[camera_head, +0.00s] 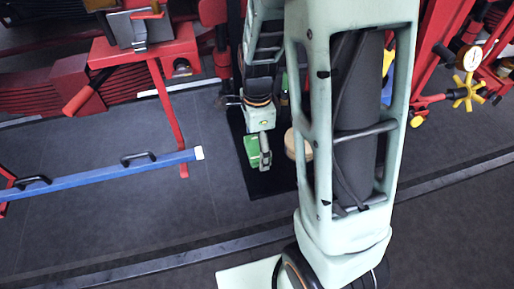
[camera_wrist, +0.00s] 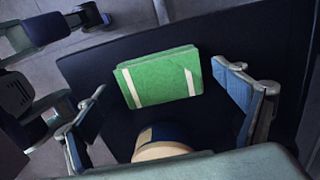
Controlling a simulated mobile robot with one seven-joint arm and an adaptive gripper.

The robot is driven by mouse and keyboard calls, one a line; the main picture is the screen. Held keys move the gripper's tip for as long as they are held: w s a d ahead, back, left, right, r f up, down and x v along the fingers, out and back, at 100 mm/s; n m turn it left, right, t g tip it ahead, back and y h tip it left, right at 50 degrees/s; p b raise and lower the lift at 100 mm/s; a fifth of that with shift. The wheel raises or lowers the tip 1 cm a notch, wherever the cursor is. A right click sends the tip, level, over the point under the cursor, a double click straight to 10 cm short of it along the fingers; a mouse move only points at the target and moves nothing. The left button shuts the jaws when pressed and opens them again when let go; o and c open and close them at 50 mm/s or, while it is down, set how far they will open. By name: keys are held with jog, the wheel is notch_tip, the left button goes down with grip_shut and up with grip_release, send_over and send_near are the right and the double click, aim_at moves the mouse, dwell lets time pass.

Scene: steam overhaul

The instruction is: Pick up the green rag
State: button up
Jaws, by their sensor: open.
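The green rag (camera_wrist: 160,75) lies as a folded rectangle with two white stripes on a dark mat (camera_wrist: 105,67) in the wrist view. In the head view, the rag (camera_head: 251,150) shows beside and partly behind my gripper (camera_head: 265,152). My gripper is open and empty. In the wrist view its two blue-padded fingers (camera_wrist: 160,95) stand apart, left and right of the rag and nearer the camera. No contact with the rag is visible. My arm hides part of the mat in the head view.
A round tan object (camera_head: 297,146) is partly hidden behind my arm. A red stand (camera_head: 150,52) and a blue bar with black handles (camera_head: 100,177) are at left. A yellow valve wheel (camera_head: 468,91) is at right. The floor at lower left is clear.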

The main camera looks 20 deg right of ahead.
jog(key=c, duration=1.2)
jog(key=shift+r, duration=0.1)
jog(key=shift+c, duration=0.2)
